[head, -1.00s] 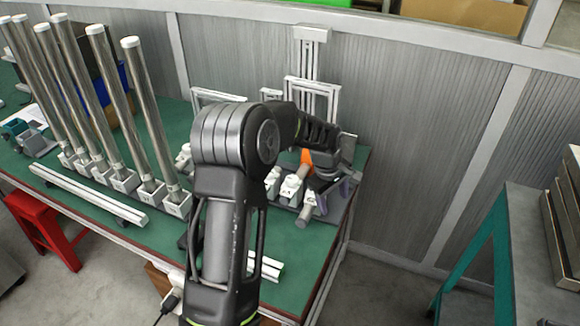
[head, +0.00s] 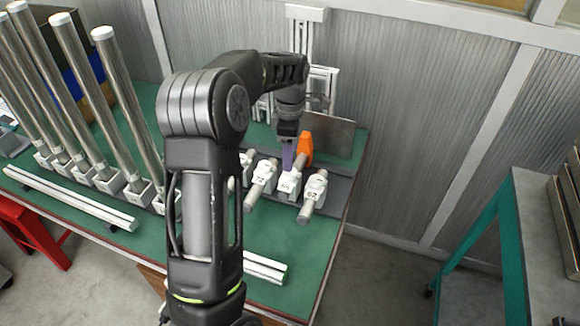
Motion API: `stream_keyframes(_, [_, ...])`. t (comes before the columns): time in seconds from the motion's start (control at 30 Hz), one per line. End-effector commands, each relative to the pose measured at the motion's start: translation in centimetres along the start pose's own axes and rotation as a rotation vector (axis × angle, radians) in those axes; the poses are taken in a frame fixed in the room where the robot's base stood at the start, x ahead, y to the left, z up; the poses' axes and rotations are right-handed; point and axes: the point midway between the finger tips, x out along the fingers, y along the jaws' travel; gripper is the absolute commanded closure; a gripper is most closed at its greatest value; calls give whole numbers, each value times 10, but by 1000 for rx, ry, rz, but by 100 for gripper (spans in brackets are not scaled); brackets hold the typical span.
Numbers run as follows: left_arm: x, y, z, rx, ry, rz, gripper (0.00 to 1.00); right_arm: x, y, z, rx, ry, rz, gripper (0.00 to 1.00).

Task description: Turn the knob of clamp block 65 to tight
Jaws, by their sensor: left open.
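Clamp block 65 (head: 290,186) appears to be the middle one of three white blocks at the right end of the row; its label is small and hard to read. My left gripper (head: 288,158) points down just above and behind this block, and it is open. An orange piece (head: 305,148) stands right beside the fingers; I cannot tell whether they touch it. The gripper and wrist partly hide the back of the block, and its knob is not clearly visible. My right gripper is not in view.
Clamp block 62 (head: 314,190) stands close on the right and another white block (head: 264,174) close on the left, each with a grey cylinder at its front. Tall metal tubes (head: 120,95) stand at the left.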

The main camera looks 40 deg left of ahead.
Motion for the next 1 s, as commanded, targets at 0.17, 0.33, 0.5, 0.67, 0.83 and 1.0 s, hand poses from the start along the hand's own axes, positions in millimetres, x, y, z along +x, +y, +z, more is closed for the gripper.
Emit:
stream_keyframes(0.17, [28, -1, -1, 0, 2, -5, 41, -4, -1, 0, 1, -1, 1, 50])
stream_keyframes(0.33, [52, -1, 0, 0, 1, -4, 41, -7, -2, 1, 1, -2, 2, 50])
stream_keyframes(0.5, [61, -1, 0, 1, 0, -1, 41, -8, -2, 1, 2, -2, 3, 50])
stream_keyframes(0.67, [62, 0, 0, 1, 0, -1, 41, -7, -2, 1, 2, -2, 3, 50])
stream_keyframes(0.83, [62, 0, 0, 1, 0, -1, 49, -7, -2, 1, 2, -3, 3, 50])
stream_keyframes(1.0, [62, 0, 0, 1, 0, -1, 63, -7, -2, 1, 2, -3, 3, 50])
